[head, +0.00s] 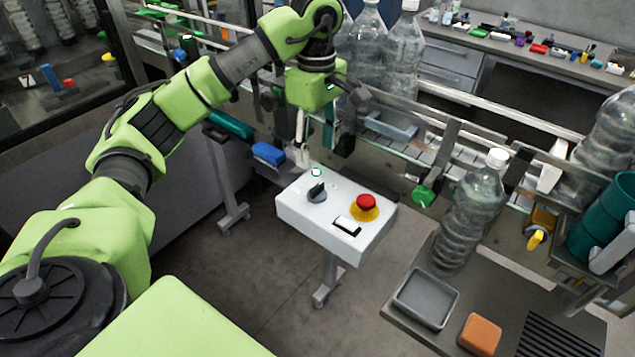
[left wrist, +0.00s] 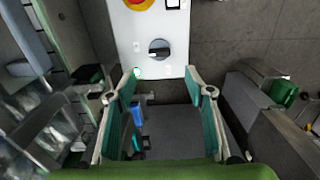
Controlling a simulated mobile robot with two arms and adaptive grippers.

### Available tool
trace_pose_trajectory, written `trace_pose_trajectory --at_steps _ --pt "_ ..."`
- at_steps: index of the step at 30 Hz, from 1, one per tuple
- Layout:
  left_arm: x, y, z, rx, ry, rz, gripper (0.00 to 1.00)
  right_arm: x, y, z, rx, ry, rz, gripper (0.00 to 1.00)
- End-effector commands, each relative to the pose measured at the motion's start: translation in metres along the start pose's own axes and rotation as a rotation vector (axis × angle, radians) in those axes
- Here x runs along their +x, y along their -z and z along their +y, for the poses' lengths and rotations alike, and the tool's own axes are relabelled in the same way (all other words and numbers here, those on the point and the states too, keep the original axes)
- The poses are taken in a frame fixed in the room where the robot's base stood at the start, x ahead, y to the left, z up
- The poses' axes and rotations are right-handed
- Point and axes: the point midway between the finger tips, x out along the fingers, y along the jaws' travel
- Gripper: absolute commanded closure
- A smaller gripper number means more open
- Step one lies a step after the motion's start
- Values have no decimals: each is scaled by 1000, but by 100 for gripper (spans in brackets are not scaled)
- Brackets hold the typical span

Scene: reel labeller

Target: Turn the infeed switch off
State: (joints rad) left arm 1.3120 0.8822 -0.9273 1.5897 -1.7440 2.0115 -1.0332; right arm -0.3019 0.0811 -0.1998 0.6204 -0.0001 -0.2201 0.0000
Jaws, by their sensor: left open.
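The white control box (head: 335,215) stands on a post in the middle of the head view. On its top is a black rotary switch (head: 316,192); labels are too small to read, so I cannot tell which switch is the infeed one. The knob also shows in the left wrist view (left wrist: 159,49), its bar lying roughly across the picture. A red emergency button (head: 366,203) on a yellow base and a black-and-white rocker switch (head: 346,226) share the box. My left gripper (head: 320,148) is open and empty, above the far edge of the box, apart from the knob. My right gripper is out of view.
A conveyor with rails and large clear bottles (head: 402,50) runs behind the box. A bottle (head: 470,215), a grey tray (head: 426,298) and an orange block (head: 480,335) stand on the bench at right. Open floor lies left of the box.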

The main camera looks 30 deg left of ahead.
Motion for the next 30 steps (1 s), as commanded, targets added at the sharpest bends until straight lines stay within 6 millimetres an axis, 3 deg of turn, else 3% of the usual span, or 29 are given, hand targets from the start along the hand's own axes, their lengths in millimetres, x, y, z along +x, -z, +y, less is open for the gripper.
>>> trace_pose_trajectory --at_steps 4,15,21,29,30 --pt "27 -2 -1 2 5 -3 52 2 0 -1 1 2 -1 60" --pt "88 -1 -1 1 3 -1 52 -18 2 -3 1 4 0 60" --pt "102 -1 0 1 0 -2 52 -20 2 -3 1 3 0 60" --pt "104 -1 0 1 -1 -2 52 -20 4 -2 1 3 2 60" --pt "104 -1 0 1 -1 -2 60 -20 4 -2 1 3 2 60"
